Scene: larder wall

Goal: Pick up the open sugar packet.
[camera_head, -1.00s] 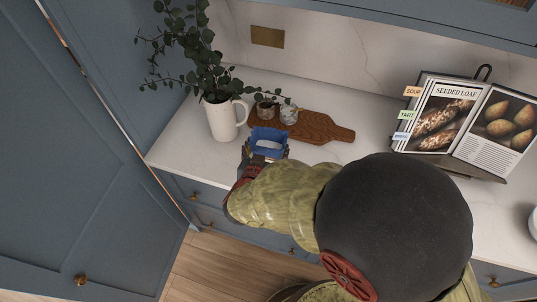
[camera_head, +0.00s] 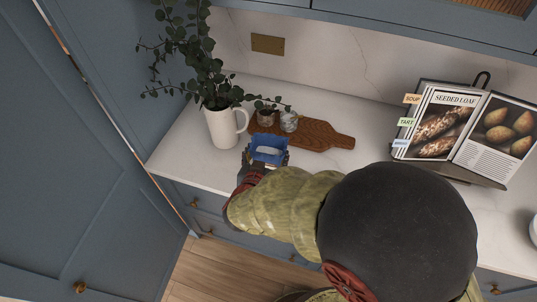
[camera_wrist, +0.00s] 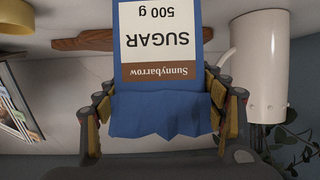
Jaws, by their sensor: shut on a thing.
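The open sugar packet (camera_head: 268,149) stands near the front edge of the counter in the head view, its blue top open and white sugar showing inside. In the wrist view the packet (camera_wrist: 165,42) appears upside down, with a white and brown label reading "SUGAR 500 g" and a ragged torn blue rim. My gripper (camera_wrist: 160,107) is shut on the packet, one finger at each side below the torn rim.
A white pitcher (camera_head: 221,127) with leafy branches stands close behind and left. A wooden board (camera_head: 325,137) with two small pots lies behind the packet. An open cookbook (camera_head: 436,123) stands on the right. The counter (camera_head: 355,116) between board and book is clear.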

